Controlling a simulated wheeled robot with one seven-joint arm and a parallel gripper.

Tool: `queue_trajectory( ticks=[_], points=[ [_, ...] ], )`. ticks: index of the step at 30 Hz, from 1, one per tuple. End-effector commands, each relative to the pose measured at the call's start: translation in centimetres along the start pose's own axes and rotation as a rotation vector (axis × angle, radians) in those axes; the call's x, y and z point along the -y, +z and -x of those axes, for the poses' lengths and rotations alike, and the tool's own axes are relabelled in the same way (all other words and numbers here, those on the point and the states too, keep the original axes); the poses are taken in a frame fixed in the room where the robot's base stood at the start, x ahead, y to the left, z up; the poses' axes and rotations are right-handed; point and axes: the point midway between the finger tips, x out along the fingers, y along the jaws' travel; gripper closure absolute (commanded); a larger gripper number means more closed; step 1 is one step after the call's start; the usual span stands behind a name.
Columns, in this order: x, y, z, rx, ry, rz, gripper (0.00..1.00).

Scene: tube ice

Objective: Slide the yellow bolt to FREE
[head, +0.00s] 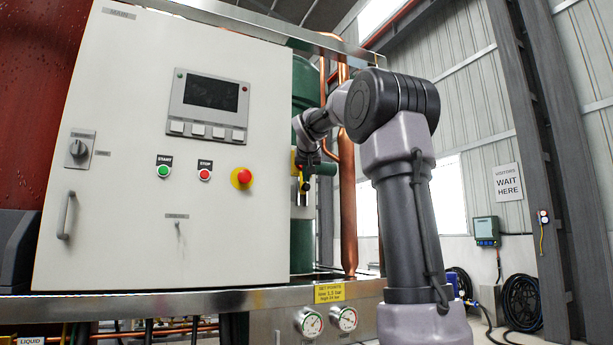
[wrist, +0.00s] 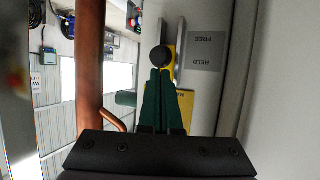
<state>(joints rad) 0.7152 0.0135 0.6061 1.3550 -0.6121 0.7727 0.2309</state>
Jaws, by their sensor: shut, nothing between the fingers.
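The yellow bolt (wrist: 170,52) shows in the wrist view, on a metal-railed slide, with a round black knob (wrist: 160,57) standing out from it. My gripper (wrist: 163,72) is shut and empty, its dark green fingers reaching to the knob's near edge; I cannot tell whether they touch it. A grey plate (wrist: 206,50) beside the slide carries FREE and HELD, upside down in this view. In the head view, my gripper (head: 304,188) is at the slide to the right of the white cabinet, and hides much of the bolt.
The white cabinet (head: 130,230) with buttons and a screen stands left of the slide. A copper pipe (head: 348,220) runs upright just right of it, also close beside my gripper in the wrist view (wrist: 90,70). Gauges (head: 310,321) sit below.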

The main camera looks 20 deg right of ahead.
Motion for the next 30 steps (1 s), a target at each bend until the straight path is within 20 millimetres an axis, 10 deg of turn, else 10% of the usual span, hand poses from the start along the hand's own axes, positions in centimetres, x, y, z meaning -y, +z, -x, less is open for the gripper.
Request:
queue_trajectory(
  ticks=[20, 30],
  points=[
    [0.0, 3.9, -1.7, 0.004, 0.0, -0.001, 1.0],
    [0.7, 0.8, 2.8, -0.008, -0.003, 0.001, 1.0]
  ],
)
